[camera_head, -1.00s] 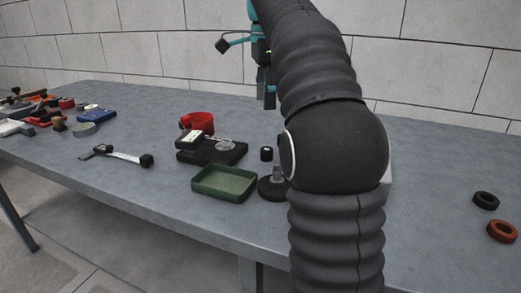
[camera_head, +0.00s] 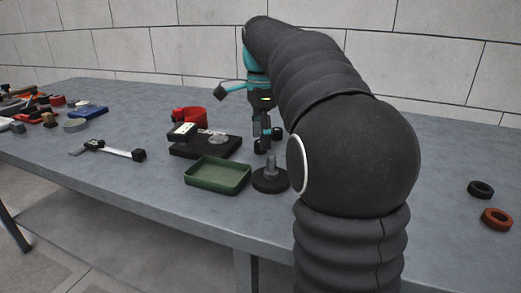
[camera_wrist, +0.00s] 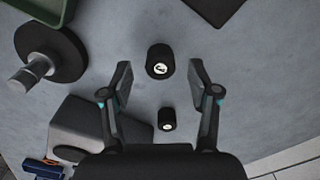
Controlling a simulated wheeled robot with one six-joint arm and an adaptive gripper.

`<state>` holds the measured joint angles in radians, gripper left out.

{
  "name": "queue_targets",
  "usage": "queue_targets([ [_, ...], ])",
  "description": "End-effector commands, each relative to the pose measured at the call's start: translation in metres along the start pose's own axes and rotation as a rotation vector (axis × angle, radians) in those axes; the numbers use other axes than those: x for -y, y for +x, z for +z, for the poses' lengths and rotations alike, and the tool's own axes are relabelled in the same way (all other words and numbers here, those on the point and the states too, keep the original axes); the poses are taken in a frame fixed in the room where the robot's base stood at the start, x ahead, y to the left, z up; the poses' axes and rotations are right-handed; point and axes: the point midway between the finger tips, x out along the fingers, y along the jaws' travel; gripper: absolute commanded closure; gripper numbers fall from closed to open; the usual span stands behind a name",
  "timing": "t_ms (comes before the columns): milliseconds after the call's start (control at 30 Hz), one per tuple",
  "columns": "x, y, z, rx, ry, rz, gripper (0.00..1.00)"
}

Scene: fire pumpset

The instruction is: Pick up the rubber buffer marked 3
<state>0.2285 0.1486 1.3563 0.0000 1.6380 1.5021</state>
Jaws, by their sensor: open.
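My gripper (camera_wrist: 160,76) is open and empty in the wrist view, its fingers spread left and right. A larger black round buffer (camera_wrist: 158,60) with a white marked disc on top lies between and slightly beyond the fingertips, apart from both. Its mark looks like a turned 3, but is small. A smaller black buffer (camera_wrist: 167,119) with a white disc lies nearer the palm; its mark is unreadable. In the head view my gripper (camera_head: 266,135) points down over the table beside the dark scale; the buffers there are hard to tell from the fingers.
A black-based post (camera_head: 270,178) stands close by, in front of the gripper. A green tray (camera_head: 217,176), a dark scale (camera_head: 203,146) and a red clamp-like part (camera_head: 190,117) are to the left. A black ring (camera_head: 481,189) and an orange ring (camera_head: 497,218) lie far right.

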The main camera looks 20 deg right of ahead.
Motion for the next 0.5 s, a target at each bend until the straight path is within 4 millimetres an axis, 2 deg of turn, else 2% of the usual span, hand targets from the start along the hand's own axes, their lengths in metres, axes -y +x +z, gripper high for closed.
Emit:
queue_targets([
  [133,0.0,0.016,0.0,0.0,0.0,-0.001,0.39],
  [400,0.0,0.018,0.0,0.0,0.0,-0.002,0.39],
  [433,0.0,0.018,0.0,0.0,0.0,-0.002,0.42],
  [500,0.0,0.018,0.0,0.0,0.0,-0.002,0.59],
])
